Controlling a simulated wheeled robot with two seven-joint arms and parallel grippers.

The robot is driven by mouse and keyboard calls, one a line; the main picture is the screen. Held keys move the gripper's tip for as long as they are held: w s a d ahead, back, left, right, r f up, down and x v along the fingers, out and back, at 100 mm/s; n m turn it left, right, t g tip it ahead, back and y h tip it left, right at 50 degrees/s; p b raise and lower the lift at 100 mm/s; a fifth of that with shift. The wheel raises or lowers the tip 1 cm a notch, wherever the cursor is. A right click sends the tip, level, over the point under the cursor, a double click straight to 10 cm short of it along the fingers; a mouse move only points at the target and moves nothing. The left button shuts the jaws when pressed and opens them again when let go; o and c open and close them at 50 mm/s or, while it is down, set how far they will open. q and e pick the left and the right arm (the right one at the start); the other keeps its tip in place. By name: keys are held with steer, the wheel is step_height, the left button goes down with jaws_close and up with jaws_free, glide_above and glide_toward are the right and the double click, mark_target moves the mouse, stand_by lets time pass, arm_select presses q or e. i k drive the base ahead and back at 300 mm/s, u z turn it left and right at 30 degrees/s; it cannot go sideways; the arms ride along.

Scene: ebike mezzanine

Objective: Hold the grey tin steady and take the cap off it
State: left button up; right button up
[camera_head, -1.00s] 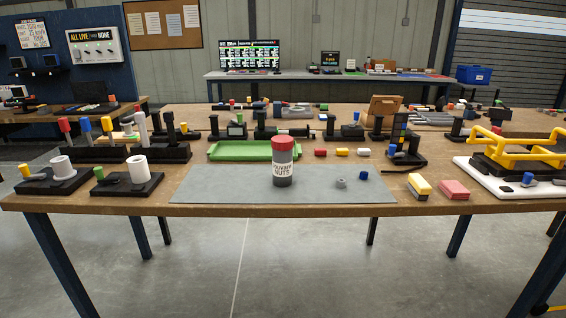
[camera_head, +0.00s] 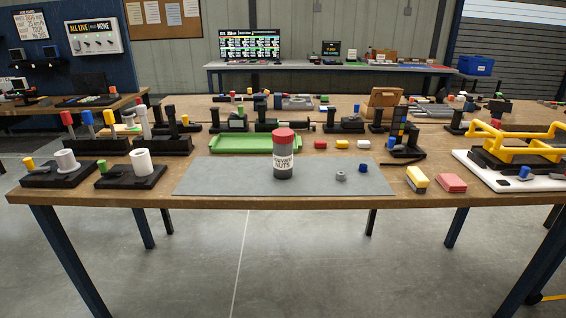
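The grey tin (camera_head: 283,163) stands upright near the middle of the grey mat (camera_head: 225,178) on the wooden table. It has a white label with dark lettering, partly readable as "NUTS". The red cap (camera_head: 284,135) sits on top of the tin. A small grey nut-like ring (camera_head: 341,176) and a small blue piece (camera_head: 363,166) lie on the mat to the right of the tin. Neither of my grippers is in view, and nothing touches the tin.
A green tray (camera_head: 254,143) lies behind the mat. Black stands with white rolls (camera_head: 141,162) are on the left. Yellow (camera_head: 417,179) and red (camera_head: 452,183) blocks lie right of the mat, near a yellow frame (camera_head: 510,150) on a white board. The mat's front is clear.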

mark_target(282, 154)
steer(key=z, duration=0.1)
steer(key=k, duration=0.4)
steer(key=u, duration=1)
steer(key=i, duration=1)
steer(key=z, duration=0.55)
steer(key=i, duration=0.8)
steer(key=z, duration=0.85)
